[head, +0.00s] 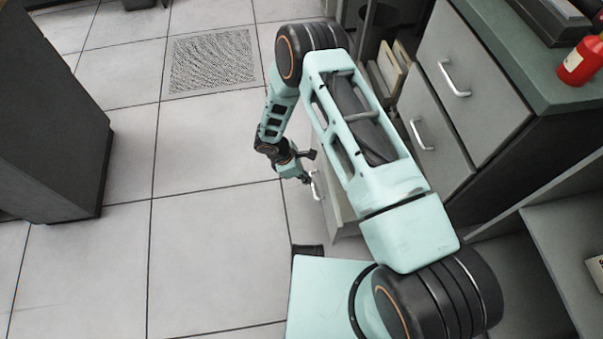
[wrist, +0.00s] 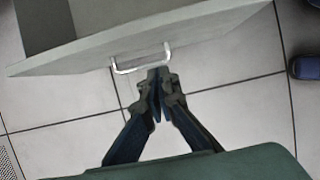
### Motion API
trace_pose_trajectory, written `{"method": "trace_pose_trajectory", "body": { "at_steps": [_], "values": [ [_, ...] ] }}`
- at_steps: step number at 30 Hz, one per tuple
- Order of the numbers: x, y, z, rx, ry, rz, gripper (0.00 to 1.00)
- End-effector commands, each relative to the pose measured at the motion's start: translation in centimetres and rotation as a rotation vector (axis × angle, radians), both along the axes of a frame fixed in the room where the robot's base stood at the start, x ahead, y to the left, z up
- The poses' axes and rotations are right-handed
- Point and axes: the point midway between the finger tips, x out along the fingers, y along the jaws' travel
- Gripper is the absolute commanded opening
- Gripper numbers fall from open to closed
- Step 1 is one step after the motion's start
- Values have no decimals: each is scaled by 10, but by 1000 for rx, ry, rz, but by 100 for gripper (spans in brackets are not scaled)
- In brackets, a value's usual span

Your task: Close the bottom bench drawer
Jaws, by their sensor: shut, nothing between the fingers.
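The bottom bench drawer (head: 335,208) stands pulled out from the bench, low over the floor; my arm hides much of it in the head view. Its front panel (wrist: 210,38) fills the upper part of the wrist view. A pale metal handle (head: 317,186) is on the front and also shows in the wrist view (wrist: 142,62). My gripper (wrist: 158,74) is shut and empty, its fingertips close to the right end of the handle. Whether they touch it I cannot tell. In the head view my gripper (head: 305,179) is just left of the drawer front.
Two upper drawers (head: 475,70) (head: 436,130) of the bench look shut. A red canister (head: 581,60) stands on the green benchtop (head: 510,45). A dark grey cabinet (head: 45,120) stands at the left. Dark blue rounded objects (wrist: 305,67) lie at the wrist view's right edge. The tiled floor between is clear.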

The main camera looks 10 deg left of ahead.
Motion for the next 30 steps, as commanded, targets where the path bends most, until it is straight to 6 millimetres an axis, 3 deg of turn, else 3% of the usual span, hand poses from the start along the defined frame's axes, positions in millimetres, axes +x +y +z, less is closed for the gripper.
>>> {"method": "trace_pose_trajectory", "body": {
  "at_steps": [1, 4, 12, 30],
  "values": [
    [0, -4, -14, 0, 1, -2, 0],
    [4, -13, -28, 1, 1, -1, 0],
    [13, -44, -24, 1, -1, -1, 0],
    [16, -54, -23, 0, -1, -2, 0]
  ]
}}
